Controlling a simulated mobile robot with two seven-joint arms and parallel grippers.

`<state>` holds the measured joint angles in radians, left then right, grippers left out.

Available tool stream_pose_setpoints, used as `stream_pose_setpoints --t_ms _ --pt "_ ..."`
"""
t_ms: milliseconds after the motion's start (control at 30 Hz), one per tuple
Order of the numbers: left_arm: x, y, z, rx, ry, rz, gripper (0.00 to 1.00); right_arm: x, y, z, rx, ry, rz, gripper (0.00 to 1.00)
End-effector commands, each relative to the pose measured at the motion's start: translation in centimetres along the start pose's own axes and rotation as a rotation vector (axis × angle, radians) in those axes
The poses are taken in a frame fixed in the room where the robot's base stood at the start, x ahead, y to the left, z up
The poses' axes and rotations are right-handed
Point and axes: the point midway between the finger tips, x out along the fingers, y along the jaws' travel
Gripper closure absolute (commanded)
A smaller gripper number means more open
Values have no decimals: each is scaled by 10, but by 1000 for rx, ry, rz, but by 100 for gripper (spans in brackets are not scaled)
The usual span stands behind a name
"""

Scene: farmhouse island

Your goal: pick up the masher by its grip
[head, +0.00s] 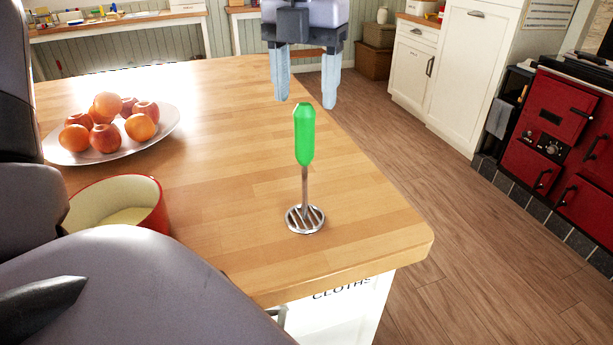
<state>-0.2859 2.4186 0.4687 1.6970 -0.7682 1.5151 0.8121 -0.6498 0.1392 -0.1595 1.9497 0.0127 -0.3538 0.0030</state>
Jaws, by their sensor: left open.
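The masher (304,188) stands upright on the wooden island top, near its right front corner. Its green grip (304,135) points up, and its round slotted metal head rests on the wood. My left gripper (307,98) shows at the top middle, pointing down, with its two pale fingers apart and nothing between them. In the picture its fingertips are just above the top of the green grip, one to each side. I cannot tell how far apart in depth they are. My right gripper does not show.
A white plate (62,156) of oranges and apples lies at the left of the island (229,150). A red bowl (154,215), cream inside, stands nearer me. The wood around the masher is clear. The island's right edge is close by, with open floor (450,230) beyond.

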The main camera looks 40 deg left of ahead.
Motion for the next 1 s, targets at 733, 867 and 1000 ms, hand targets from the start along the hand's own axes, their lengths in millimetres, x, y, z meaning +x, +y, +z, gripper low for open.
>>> stream_pose_setpoints --t_ms 733,867,1000 --pt "68 2 2 -1 2 0 38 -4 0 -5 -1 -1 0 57" --pt "72 2 2 -1 -1 -1 38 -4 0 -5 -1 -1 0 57" --pt "72 2 2 -2 -1 -1 38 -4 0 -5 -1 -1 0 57"
